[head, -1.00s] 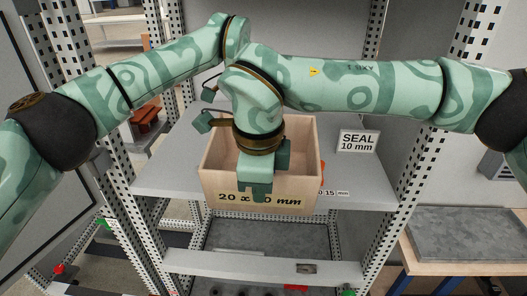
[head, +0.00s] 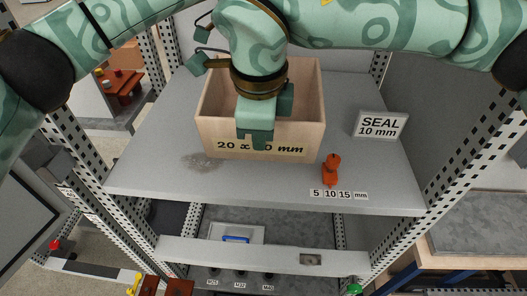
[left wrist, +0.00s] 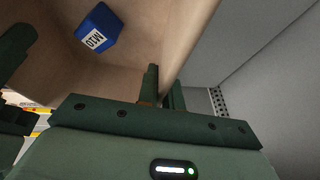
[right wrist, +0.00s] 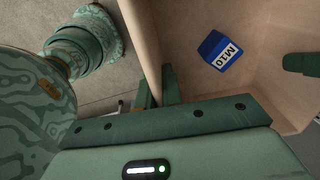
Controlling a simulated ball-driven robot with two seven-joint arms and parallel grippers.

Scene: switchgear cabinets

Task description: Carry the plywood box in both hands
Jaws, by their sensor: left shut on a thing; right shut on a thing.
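The open-topped plywood box (head: 307,135) is over the middle of the grey shelf (head: 160,185), its front lettered "20 x … mm". I cannot tell whether it touches the shelf. My right gripper (head: 257,135) is shut on a box wall and covers part of the lettering. In the right wrist view its fingers (right wrist: 157,90) straddle the wall. My left gripper (left wrist: 163,92) is shut on another box wall in the left wrist view; in the head view it is mostly hidden. A blue M10 block (left wrist: 97,28) lies inside the box; the right wrist view also shows it (right wrist: 220,50).
A red-orange object (head: 331,170) stands near the front, above a "5 10 15 mm" label (head: 338,195). Perforated posts flank the shelf. The shelf's front strip is mostly clear.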

